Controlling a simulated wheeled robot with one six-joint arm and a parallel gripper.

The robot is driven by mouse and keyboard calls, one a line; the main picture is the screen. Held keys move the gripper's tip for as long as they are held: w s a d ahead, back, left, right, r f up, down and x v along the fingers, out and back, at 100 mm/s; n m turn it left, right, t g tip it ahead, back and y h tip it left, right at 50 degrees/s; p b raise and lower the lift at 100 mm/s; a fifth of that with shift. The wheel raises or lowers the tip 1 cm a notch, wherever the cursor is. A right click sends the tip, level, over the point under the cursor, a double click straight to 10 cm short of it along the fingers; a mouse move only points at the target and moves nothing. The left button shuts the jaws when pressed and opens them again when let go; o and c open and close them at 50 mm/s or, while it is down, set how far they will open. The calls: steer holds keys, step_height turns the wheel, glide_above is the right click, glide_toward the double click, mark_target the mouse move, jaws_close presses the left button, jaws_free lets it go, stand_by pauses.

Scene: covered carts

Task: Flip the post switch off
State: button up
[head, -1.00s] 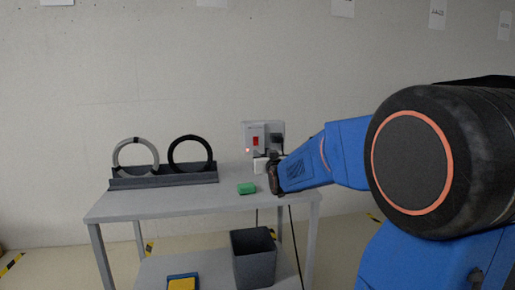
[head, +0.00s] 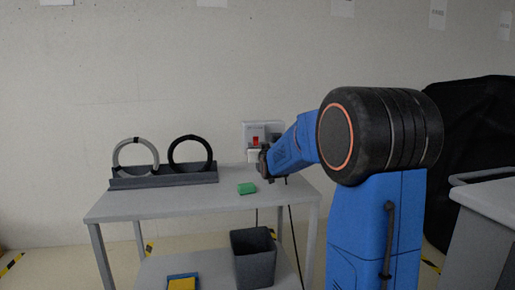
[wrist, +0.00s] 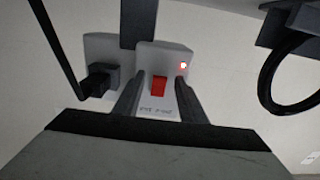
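The post switch is a red rocker (head: 256,141) on a pale wall box (head: 248,129) behind the table. In the wrist view the red rocker (wrist: 158,86) sits on its box (wrist: 150,55), with a small red lamp (wrist: 183,66) glowing beside it. My gripper (wrist: 159,100) shows two dark fingers standing apart, one on each side of the rocker in the picture, with nothing between them. I cannot tell whether they touch the box. In the head view my gripper (head: 264,162) is just below and right of the rocker. Small lettering under the rocker is too blurred to read.
A dark bin (head: 254,262) stands below. A plug (wrist: 101,80) sits beside the switch.

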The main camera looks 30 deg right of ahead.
jaws_close()
steer(key=shift+f, duration=0.15)
steer(key=shift+w+f+t, duration=0.1)
steer(key=shift+t, duration=0.5)
jaws_free()
